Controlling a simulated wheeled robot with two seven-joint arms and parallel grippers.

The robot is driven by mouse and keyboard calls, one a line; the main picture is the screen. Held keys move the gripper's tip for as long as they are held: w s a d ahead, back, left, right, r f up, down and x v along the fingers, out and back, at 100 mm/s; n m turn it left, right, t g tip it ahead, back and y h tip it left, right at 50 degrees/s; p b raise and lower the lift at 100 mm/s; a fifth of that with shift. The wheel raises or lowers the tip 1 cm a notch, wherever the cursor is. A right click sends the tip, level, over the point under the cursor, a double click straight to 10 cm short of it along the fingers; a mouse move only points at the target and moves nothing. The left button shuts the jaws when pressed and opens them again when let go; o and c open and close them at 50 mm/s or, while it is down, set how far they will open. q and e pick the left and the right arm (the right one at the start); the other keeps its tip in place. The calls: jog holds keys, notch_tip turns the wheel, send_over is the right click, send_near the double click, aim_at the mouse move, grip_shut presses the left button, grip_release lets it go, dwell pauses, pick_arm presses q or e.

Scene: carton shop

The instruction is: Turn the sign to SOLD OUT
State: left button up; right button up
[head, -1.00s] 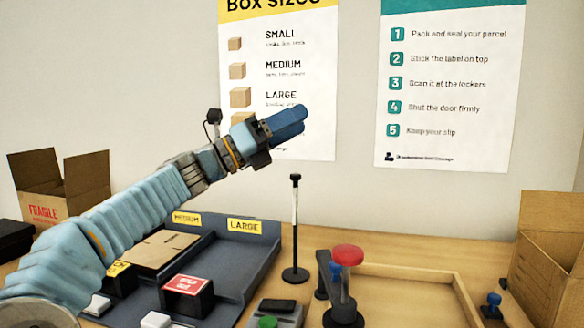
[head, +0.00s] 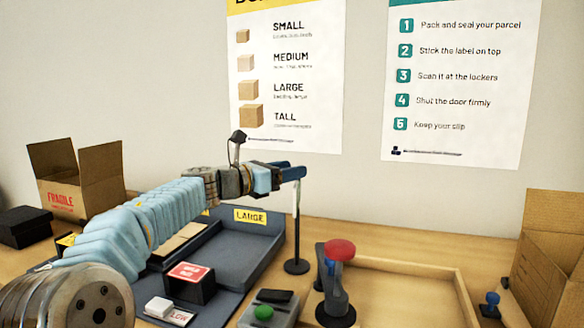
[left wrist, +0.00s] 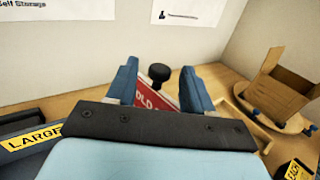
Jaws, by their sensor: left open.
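The sign stands on a thin black post with a round base. In the head view the sign (head: 297,222) is nearly edge-on, a narrow upright strip. In the left wrist view its red face (left wrist: 142,98) shows part of white lettering, "OLD", beneath the post's black knob (left wrist: 158,72). My left gripper (head: 298,173) is open at the top of the post and hides it in the head view. In the left wrist view its two blue fingers stand on either side of the knob and part of the red panel. I cannot tell whether they touch. My right gripper is out of view.
A red-topped card on a black block (head: 190,272) and a dark tray marked LARGE (head: 262,238) lie left of the post. A red-topped lever (head: 340,250) and green-button box (head: 264,312) stand in front. Open cartons (head: 548,250) flank the table.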

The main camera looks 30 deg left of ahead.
pick_arm(q)
jog(key=shift+w+d, duration=0.25)
jog(key=shift+w, duration=0.4)
grip_shut()
